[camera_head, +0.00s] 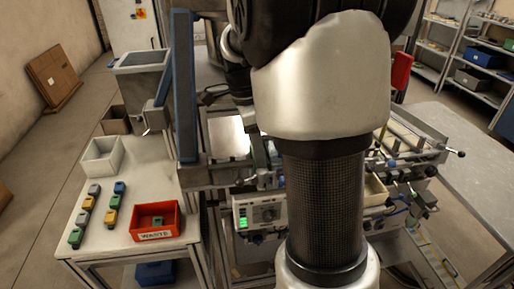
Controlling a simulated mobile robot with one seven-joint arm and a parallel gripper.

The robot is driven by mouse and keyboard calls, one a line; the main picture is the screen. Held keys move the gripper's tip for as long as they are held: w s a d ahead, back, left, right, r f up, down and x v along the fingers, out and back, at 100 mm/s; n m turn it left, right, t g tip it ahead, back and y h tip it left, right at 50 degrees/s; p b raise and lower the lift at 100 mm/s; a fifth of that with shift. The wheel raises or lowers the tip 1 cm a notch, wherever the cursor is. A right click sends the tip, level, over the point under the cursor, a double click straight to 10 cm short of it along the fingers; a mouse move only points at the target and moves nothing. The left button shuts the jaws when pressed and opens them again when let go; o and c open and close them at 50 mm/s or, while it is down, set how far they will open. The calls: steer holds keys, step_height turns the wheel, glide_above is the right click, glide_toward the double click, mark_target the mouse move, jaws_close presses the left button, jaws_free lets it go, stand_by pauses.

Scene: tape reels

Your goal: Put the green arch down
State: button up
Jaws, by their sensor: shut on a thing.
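My arm fills the middle of the view, and I cannot make out my gripper or its fingers past it. No green arch can be made out in a grip. A small green piece (157,221) lies in the red bin (172,236) marked WASTE. Another green piece (76,237) sits at the front end of the left row on the pale table (125,185). Both are too small to tell whether they are arches.
A blue upright post (184,85) rises at the table's right edge. A machine with a control box (259,213) stands to the right.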

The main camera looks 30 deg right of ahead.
steer(key=o, duration=1.1)
steer(key=shift+c, duration=0.2)
